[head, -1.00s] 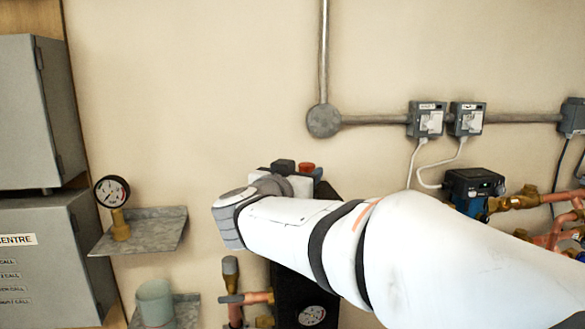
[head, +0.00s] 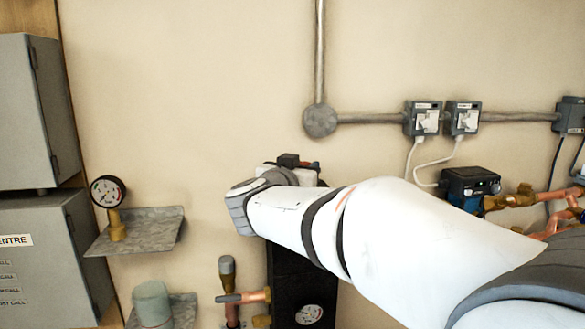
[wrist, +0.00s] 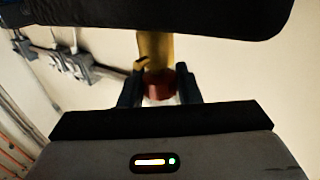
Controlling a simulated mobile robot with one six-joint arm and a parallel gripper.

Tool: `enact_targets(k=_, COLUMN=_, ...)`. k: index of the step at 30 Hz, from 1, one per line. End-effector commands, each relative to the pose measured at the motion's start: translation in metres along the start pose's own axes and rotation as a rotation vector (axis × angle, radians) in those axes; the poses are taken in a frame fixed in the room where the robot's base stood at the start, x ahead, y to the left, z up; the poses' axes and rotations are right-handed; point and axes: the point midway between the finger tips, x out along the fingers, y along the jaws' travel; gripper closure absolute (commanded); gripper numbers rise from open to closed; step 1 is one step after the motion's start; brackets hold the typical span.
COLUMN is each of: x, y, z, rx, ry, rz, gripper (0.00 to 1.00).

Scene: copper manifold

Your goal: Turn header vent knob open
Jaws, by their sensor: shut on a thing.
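The header vent knob (wrist: 158,86) is a dark red cap below a brass body (wrist: 155,48) in the wrist view. My gripper (wrist: 159,92) has one dark finger on each side of the knob and is shut on it. In the head view my forearm and wrist cover most of this spot. Only a sliver of red beside my gripper (head: 300,163) shows there, above the dark header block (head: 285,262). Which way the knob is turned cannot be told.
A gauge (head: 107,191) stands on a left shelf (head: 150,228), with a grey-green cup (head: 152,302) below. Copper pipework with a small valve (head: 228,270) is left of the block. Switch boxes (head: 424,118) and a blue-black unit (head: 470,187) are to the right.

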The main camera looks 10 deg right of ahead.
Motion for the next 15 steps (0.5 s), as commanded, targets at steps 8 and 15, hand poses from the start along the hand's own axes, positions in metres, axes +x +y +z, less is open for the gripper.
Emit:
enact_targets(k=8, x=-0.0002, y=-0.0001, z=-0.0001, rx=0.000, ry=0.000, rz=-0.006, gripper=0.93)
enact_targets(k=15, x=0.0004, y=0.0005, z=-0.0016, rx=0.001, ry=0.004, rz=-0.074, gripper=0.92)
